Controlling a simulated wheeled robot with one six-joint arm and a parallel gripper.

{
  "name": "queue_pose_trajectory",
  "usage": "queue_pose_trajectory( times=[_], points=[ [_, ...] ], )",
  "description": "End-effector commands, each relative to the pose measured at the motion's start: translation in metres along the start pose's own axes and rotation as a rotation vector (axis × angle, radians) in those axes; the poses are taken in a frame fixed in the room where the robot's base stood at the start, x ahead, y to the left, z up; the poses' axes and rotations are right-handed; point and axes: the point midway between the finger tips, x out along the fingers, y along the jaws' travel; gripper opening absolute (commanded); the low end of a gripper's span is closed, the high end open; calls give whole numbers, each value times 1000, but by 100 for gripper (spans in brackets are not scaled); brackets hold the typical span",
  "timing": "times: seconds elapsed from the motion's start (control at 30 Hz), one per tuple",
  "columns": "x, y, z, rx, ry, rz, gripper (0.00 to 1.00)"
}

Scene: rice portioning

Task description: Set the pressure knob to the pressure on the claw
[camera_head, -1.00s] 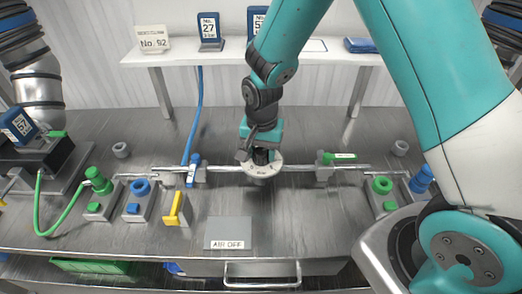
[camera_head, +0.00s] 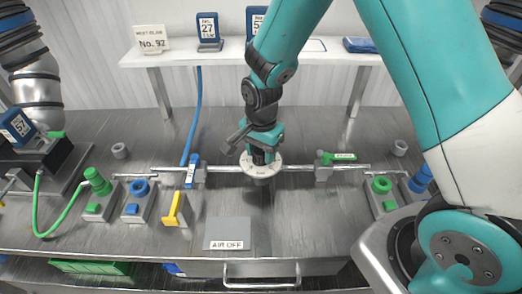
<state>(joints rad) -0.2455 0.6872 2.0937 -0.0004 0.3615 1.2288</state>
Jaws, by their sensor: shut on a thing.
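The pressure knob (camera_head: 262,173) is a round pale dial with small markings, mounted on a metal pipe in the middle of the bench. My gripper (camera_head: 263,157) reaches down from above and is shut on the knob. Its fingers hide the knob's top, and I cannot read the setting. The claw (camera_head: 38,158) is a dark fixture at the left edge, under another grey arm. A blue tag with a white label (camera_head: 17,125) sits at it; its writing is too small to read surely.
A blue-handled valve (camera_head: 192,173) and a green-handled valve (camera_head: 340,156) sit on the pipe either side of the knob. A yellow lever (camera_head: 174,208) and an "AIR OFF" plate (camera_head: 229,231) stand in front. A white shelf (camera_head: 225,55) with number signs is behind.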

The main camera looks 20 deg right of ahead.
Motion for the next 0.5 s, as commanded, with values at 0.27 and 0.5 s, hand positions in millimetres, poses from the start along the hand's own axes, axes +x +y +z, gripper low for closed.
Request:
queue_pose_trajectory(
  times=[0.27,0.5],
  points=[
    [-2,-2,-2,0,5,-6,68],
    [-1,-1,-1,-1,2,-3,70]
  ],
)
